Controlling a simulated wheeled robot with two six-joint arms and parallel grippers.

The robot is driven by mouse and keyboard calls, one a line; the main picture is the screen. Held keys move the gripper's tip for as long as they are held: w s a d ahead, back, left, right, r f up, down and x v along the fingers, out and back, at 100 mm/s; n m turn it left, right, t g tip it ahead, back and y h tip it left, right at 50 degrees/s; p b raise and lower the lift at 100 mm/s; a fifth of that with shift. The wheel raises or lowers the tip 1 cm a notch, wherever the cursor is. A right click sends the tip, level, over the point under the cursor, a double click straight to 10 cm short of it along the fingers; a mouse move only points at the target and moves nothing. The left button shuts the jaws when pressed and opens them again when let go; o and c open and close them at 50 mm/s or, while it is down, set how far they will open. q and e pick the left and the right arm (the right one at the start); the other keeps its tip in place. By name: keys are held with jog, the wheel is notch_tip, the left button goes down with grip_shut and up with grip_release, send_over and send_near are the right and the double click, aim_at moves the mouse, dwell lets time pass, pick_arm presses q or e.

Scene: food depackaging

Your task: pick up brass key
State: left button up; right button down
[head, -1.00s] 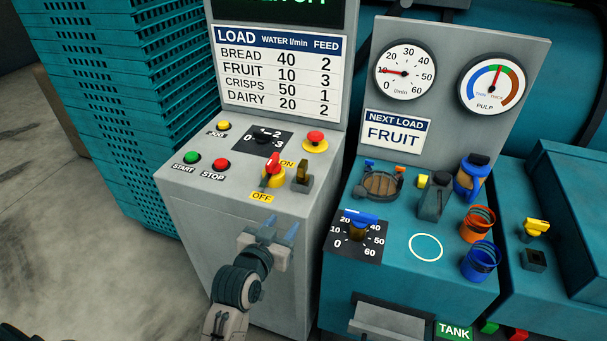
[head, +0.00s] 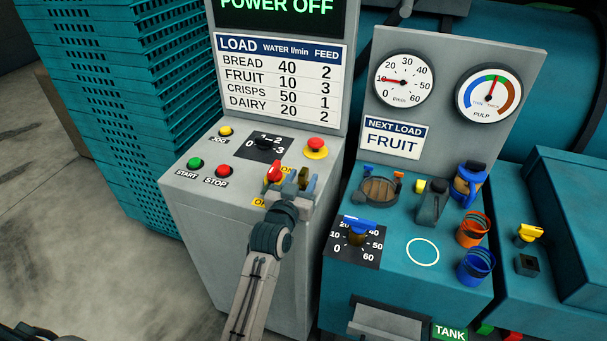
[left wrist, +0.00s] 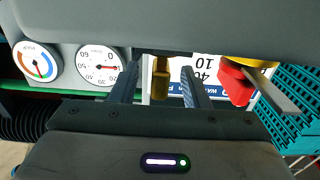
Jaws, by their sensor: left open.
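The brass key (head: 304,181) stands upright on the top of the grey control cabinet, right of the red-handled yellow switch (head: 274,173). In the left wrist view the yellow-brown key (left wrist: 160,78) shows between the two fingers, nearer the left one, with a gap to the right one. My left gripper (head: 301,187) is open, with its fingers around the key in the head view. The gripper partly hides the key's lower part and the ON/OFF labels. In the left wrist view my left gripper (left wrist: 160,85) holds nothing.
The red switch handle (left wrist: 236,82) is close beside the right finger in the left wrist view. A red mushroom button (head: 316,145) and a black dial (head: 264,143) sit behind. The teal water panel (head: 400,240) stands to the right, with cups and a blue-handled valve.

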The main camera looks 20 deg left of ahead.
pick_arm(q)
jog(key=shift+w+f, duration=0.1)
jog(key=shift+w, duration=0.7)
grip_shut()
